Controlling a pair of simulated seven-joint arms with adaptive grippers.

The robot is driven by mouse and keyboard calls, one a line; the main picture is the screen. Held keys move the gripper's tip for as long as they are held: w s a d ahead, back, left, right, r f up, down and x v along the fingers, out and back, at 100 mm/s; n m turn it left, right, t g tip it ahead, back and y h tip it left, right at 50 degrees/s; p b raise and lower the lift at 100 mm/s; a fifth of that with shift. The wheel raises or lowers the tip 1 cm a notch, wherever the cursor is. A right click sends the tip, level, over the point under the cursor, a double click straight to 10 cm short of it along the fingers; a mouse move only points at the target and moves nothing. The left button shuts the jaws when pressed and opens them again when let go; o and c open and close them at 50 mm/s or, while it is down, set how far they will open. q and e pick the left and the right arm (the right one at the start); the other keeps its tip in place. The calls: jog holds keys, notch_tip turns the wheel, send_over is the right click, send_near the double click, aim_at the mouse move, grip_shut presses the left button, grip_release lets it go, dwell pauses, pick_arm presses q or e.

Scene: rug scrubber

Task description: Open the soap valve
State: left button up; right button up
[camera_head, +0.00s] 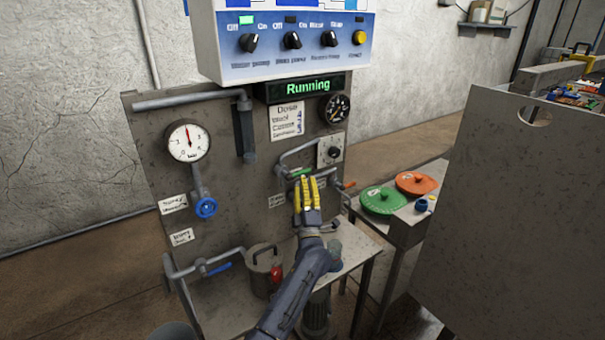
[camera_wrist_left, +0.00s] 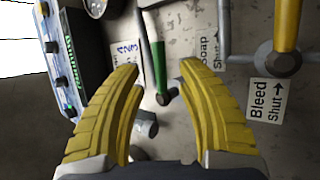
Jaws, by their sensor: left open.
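The soap valve's green lever (camera_head: 300,172) is on the grey panel, below the paper list and left of the small dial plate. In the left wrist view the green lever (camera_wrist_left: 159,66) stands between my fingertips, next to a label (camera_wrist_left: 212,55) reading "Soap" and "Shut" with an arrow. My left gripper (camera_head: 306,184), with yellow fingers, is open in front of the panel. In the left wrist view its fingers (camera_wrist_left: 160,82) lie one on each side of the lever; I cannot tell whether they touch it. My right gripper is not in view.
An orange lever (camera_wrist_left: 286,25) with a "Bleed Shut" label (camera_wrist_left: 267,100) is near the soap valve. A pressure gauge (camera_head: 188,140) and blue handwheel (camera_head: 206,208) are left. A lidded pot (camera_head: 264,268) stands below. Green (camera_head: 383,200) and orange (camera_head: 416,183) lids lie right.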

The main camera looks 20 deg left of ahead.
aim_at(302, 172)
pick_arm(q)
jog(key=shift+x, duration=2.45)
jog(key=shift+c, duration=0.5)
grip_shut()
jog(key=shift+s, duration=0.1)
